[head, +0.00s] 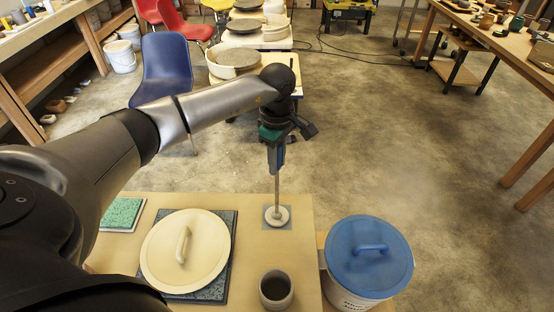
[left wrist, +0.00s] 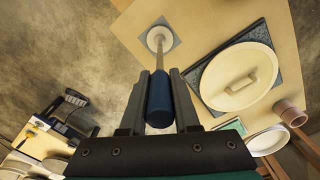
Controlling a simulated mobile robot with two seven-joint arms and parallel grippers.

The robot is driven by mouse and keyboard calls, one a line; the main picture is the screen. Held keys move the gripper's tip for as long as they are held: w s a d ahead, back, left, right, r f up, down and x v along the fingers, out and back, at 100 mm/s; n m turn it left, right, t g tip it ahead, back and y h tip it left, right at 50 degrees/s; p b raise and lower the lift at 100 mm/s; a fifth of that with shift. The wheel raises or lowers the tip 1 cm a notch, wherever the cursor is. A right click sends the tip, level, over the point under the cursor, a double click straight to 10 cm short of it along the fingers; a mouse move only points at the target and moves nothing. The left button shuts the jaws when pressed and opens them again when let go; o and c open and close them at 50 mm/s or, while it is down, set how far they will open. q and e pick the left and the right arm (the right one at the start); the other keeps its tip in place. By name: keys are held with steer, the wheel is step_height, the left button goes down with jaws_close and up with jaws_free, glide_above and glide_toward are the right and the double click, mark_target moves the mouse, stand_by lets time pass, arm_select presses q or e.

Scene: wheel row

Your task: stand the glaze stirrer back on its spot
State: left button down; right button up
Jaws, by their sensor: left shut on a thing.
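The glaze stirrer (head: 277,188) has a blue handle, a thin metal rod and a pale round disc at its lower end. My left gripper (head: 275,152) is shut on the handle and holds the stirrer roughly upright. In the left wrist view the blue handle (left wrist: 159,102) sits between the two fingers of the left gripper (left wrist: 160,80). The disc appears over a small grey-blue square (head: 267,228) near the table's far right corner. The square also shows in the left wrist view (left wrist: 174,41). I cannot tell whether the disc touches it. My right gripper is not in view.
On the table (head: 248,270), a cream lid (head: 209,258) lies on a dark mat to the left, with a green pad (head: 120,213) beyond. A cup (head: 276,290) stands nearer me. A blue-lidded bucket (head: 368,262) is to the right. Open floor lies beyond the table.

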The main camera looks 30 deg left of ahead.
arm_select(q)
steer(key=shift+f, duration=0.15)
steer(key=c, duration=0.6)
jaws_free()
steer(key=shift+o, duration=0.2)
steer(key=shift+r+p, duration=2.8)
steer(key=shift+r, duration=1.25)
